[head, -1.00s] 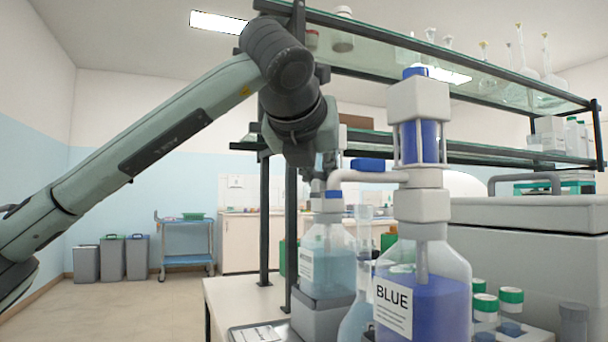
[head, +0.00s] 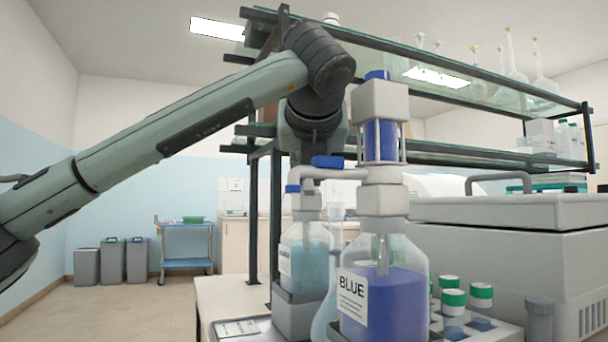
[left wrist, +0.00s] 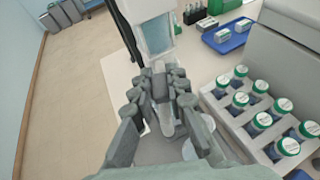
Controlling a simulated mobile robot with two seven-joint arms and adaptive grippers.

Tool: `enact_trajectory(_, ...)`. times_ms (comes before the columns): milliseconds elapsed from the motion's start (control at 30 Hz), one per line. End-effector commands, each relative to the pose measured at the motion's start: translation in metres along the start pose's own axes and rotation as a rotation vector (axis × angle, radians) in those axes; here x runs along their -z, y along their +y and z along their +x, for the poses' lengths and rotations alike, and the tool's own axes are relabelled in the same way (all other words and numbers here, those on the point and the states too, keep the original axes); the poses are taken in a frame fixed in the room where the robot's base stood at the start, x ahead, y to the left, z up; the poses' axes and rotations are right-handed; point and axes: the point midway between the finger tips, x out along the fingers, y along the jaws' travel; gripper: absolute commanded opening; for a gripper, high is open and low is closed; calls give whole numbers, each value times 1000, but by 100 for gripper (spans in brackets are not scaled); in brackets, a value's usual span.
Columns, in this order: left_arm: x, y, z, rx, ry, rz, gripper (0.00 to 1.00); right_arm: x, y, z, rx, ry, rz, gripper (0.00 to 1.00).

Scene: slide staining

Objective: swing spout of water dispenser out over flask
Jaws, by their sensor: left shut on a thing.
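The water dispenser is a bottle of pale blue liquid (head: 303,258) behind the blue one in the head view. Its upper part is hidden by my arm and the other dispenser. In the left wrist view its pump head with a pale blue window (left wrist: 156,35) stands just beyond my fingers. My left gripper (left wrist: 160,88) is shut on a grey part between its fingers, seemingly the spout; in the head view the gripper (head: 312,150) is mostly hidden. A clear glass flask (head: 326,310) stands between the two bottles, partly hidden. My right gripper is out of view.
A dispenser bottle labelled BLUE (head: 385,305) stands in front, its spout pointing left. A rack with green-capped jars (head: 481,293) and a big grey machine (head: 510,235) are at right. Glass shelves (head: 470,90) run above.

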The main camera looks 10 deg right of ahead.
Motion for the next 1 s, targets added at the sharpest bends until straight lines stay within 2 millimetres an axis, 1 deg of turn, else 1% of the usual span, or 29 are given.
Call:
enact_trajectory(367,-2,0,-1,-1,-4,-2,0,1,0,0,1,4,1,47)
enact_trajectory(400,-2,0,-1,-1,-4,-2,19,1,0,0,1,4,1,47)
enact_trajectory(533,-1,0,-1,-1,-3,-1,35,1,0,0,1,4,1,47)
enact_trajectory(833,-1,0,-1,-1,-1,-1,36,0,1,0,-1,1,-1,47)
enact_trajectory(933,-1,0,-7,-1,-2,-1,36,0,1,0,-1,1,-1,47)
enact_trajectory(1000,-2,0,-17,0,-3,0,36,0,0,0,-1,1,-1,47)
